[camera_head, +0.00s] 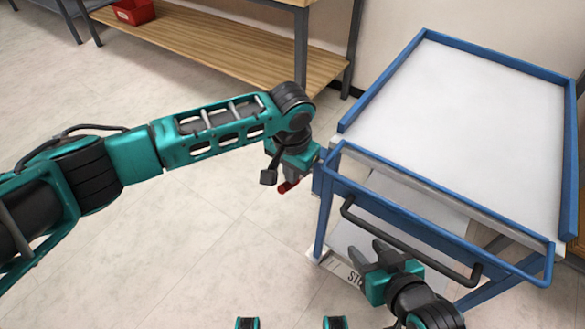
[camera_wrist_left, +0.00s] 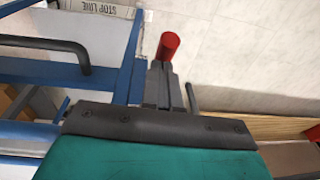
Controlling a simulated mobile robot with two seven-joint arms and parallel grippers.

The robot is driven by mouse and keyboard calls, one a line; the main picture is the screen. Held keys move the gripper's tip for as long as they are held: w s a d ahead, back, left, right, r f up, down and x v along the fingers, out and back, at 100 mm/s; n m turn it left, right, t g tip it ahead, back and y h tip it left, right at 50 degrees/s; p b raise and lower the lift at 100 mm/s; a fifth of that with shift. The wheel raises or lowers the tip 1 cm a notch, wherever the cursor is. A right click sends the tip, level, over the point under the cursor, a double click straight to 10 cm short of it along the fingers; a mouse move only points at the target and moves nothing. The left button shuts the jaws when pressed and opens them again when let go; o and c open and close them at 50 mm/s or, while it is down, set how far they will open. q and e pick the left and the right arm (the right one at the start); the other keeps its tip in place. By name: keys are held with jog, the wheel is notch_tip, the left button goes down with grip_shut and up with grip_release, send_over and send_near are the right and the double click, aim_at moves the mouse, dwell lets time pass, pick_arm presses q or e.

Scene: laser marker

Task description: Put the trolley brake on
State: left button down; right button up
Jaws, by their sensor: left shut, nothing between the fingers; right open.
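The trolley (camera_head: 470,110) has a white top, a blue frame and a dark push handle (camera_head: 405,245) on its near side. A red brake grip (camera_head: 288,187) sticks out by its near left corner; in the left wrist view (camera_wrist_left: 168,46) it lies just beyond my fingertips. My left gripper (camera_head: 298,170) is shut and empty, pointing down beside the trolley's corner post. Its grey fingers (camera_wrist_left: 163,72) look close to or against the red grip; I cannot tell if they touch. My right gripper (camera_head: 370,255) is open at the push handle, with no clear grasp on it.
A floor plate with lettering (camera_head: 345,272) lies under the trolley's near end; the left wrist view reads "STOP LINE" (camera_wrist_left: 98,8). A wooden shelf unit (camera_head: 220,45) with a red bin (camera_head: 133,10) stands behind. The floor at left is clear.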

aim_at(283, 192)
pick_arm(q)
jog(key=shift+s+a, duration=0.1)
jog(key=shift+s, duration=0.05)
jog(key=s+a+f+t+h+p, duration=0.1)
jog(key=p, duration=0.4)
jog(key=shift+s+f+t, duration=0.3)
jog(key=shift+t, duration=0.1)
jog(key=shift+s+a+f+t+h+p, duration=0.2)
jog(key=shift+f+t+h+p, duration=0.15)
jog(key=shift+f, duration=0.2)
jog(key=shift+s+a+f+t+h+p, duration=0.1)
jog(key=shift+s+f+t+h+p, duration=0.2)
jog(key=shift+f, duration=0.25)
pick_arm(e)
notch_tip(283, 192, up, 7)
pick_arm(q)
notch_tip(283, 192, down, 7)
jog(key=t+h+b, duration=0.3)
jog(key=t+b, duration=0.2)
jog(key=b, duration=0.2)
jog(key=shift+a+t, duration=0.25)
jog(key=shift+t, duration=0.1)
pick_arm(e)
notch_tip(283, 192, down, 8)
jog(key=shift+r, duration=0.15)
